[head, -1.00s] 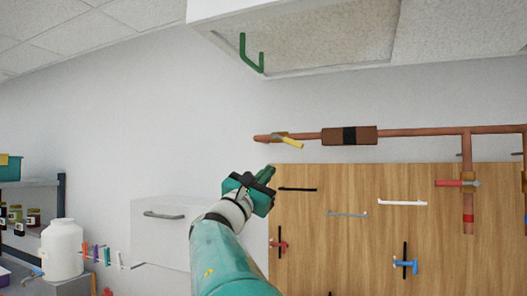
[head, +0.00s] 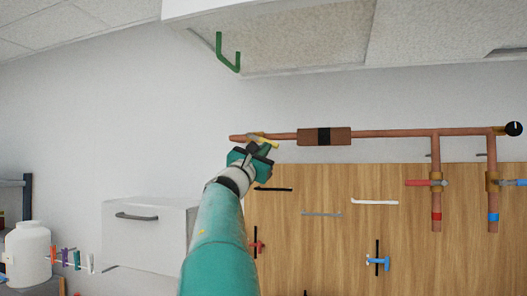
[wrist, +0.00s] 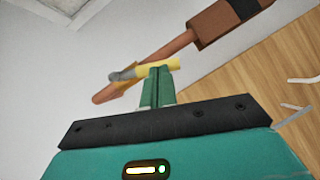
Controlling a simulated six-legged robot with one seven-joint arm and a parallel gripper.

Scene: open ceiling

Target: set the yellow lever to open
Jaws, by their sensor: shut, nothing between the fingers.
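The yellow lever (head: 267,143) is on a valve near the left end of the copper pipe (head: 390,133). In the wrist view the lever (wrist: 158,66) points right from the grey valve stem (wrist: 123,75), at an angle to the pipe. My gripper (head: 264,150) is at the lever in the head view and partly covers it. In the wrist view the green fingers of my gripper (wrist: 157,72) are together, with their tips right at the lever's lower edge. I cannot tell whether they touch it. Nothing is held between the fingers.
A brown block with a black band (head: 324,136) sits on the pipe to the right. Red (head: 420,183) and blue (head: 515,182) levers are further right. A wooden board (head: 330,235) with handles is below. A green hook handle (head: 228,55) hangs above.

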